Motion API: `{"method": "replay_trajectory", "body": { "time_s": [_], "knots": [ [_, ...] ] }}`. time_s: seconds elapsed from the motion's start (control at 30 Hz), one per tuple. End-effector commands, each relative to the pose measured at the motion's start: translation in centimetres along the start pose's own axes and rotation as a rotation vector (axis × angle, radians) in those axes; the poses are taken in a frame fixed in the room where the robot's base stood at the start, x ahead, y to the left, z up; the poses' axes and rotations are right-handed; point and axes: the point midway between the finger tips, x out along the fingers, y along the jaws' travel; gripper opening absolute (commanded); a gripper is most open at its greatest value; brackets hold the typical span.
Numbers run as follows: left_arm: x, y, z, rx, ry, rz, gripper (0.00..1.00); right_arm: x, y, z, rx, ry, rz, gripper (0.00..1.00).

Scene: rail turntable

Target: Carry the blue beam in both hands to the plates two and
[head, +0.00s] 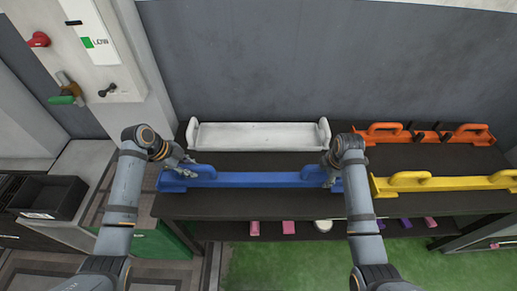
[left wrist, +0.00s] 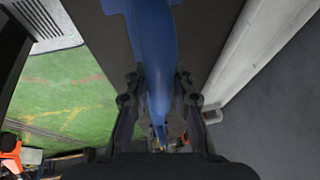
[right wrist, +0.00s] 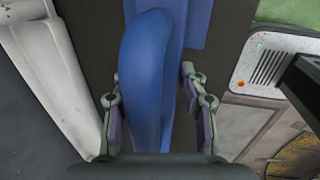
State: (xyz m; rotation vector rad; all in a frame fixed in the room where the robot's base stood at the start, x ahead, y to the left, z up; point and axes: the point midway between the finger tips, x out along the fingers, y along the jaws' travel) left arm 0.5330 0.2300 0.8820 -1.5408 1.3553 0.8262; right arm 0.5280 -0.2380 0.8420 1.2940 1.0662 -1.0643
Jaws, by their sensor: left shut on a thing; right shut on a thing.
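The long blue beam (head: 250,180) lies along the dark shelf top in the head view, with a raised handle near each end. My left gripper (head: 185,168) is at its left handle. In the left wrist view the fingers (left wrist: 160,95) stand on both sides of the blue handle (left wrist: 155,50). My right gripper (head: 330,172) is at the right handle. In the right wrist view its fingers (right wrist: 158,110) flank the blue handle (right wrist: 145,70). Both grippers are shut on the beam. I cannot tell whether the beam is clear of the shelf. No numbered plates can be made out.
A white tray-like piece (head: 258,136) lies just behind the beam. A yellow beam (head: 445,184) is close at the right, with an orange beam (head: 425,134) behind it. Small pink pieces (head: 288,227) sit on the lower shelf. A black bin (head: 48,197) stands at left.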

Motion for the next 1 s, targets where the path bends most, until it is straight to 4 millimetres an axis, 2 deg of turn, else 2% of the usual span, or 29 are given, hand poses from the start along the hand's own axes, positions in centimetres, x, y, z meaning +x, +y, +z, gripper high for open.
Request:
{"method": "replay_trajectory", "body": {
  "time_s": [0.23, 0.7, 1.0],
  "knots": [
    [-1.3, -0.1, -0.5, 0.003, -0.002, -0.007, 0.0, -1.3, 0.0, 0.1, -0.002, -0.004, 0.005, 0.0],
    [-5.5, 0.5, -2.2, 0.003, -0.002, -0.006, 0.0, -5.9, -0.6, 0.1, -0.002, -0.004, 0.005, 0.0],
    [-6.2, 0.6, -2.5, 0.001, -0.002, -0.006, 0.0, -6.7, -0.7, 0.1, -0.001, -0.005, 0.004, 0.0]
  ]
}}
